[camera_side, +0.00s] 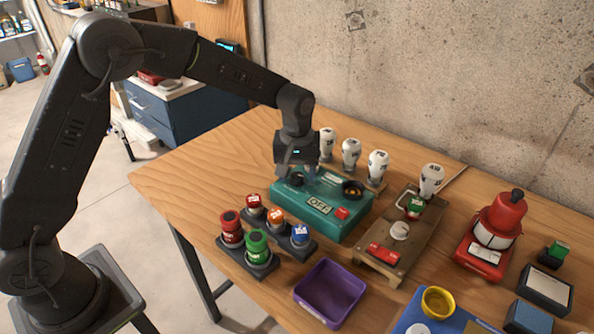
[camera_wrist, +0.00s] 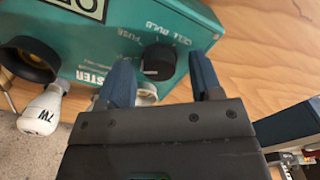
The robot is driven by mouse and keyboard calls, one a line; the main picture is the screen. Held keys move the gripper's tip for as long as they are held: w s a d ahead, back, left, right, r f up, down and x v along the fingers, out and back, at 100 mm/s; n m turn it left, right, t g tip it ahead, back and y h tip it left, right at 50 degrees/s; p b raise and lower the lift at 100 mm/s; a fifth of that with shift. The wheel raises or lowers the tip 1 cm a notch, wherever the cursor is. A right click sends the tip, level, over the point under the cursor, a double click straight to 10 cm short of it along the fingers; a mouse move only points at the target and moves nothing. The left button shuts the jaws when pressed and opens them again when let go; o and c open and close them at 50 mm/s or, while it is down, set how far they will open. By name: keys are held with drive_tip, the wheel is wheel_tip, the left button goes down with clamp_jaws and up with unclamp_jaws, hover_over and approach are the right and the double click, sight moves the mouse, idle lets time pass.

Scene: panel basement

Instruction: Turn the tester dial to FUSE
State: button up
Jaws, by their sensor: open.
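The green tester box (camera_side: 318,212) stands on the wooden table, and its face also shows upside down in the wrist view (camera_wrist: 205,22). Its black dial (camera_wrist: 159,62) has the words FUSE, BULB and CELL printed around it; I cannot tell for sure which one it points to. In the side view the dial (camera_side: 297,179) is partly hidden under my gripper. My gripper (camera_side: 297,172) points down over that end of the tester. In the wrist view my gripper (camera_wrist: 160,62) is open, with one blue finger on each side of the dial and nothing held. A small sign on the tester reads OFF.
A dark round socket (camera_side: 352,189) and a red button (camera_side: 342,213) are on the tester. White bulbs (camera_side: 351,153) stand close behind. Red, orange, blue and green capped pieces (camera_side: 257,243) stand in front. A wooden board (camera_side: 408,245) lies to the right, a purple tray (camera_side: 330,292) in front.

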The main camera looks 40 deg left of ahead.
drive_tip(key=c, duration=0.9)
drive_tip(key=shift+m, duration=0.3)
drive_tip(key=m, duration=0.4)
drive_tip(key=shift+d+m, duration=0.1)
drive_tip(key=shift+m, duration=1.9)
drive_tip(key=o, duration=0.9)
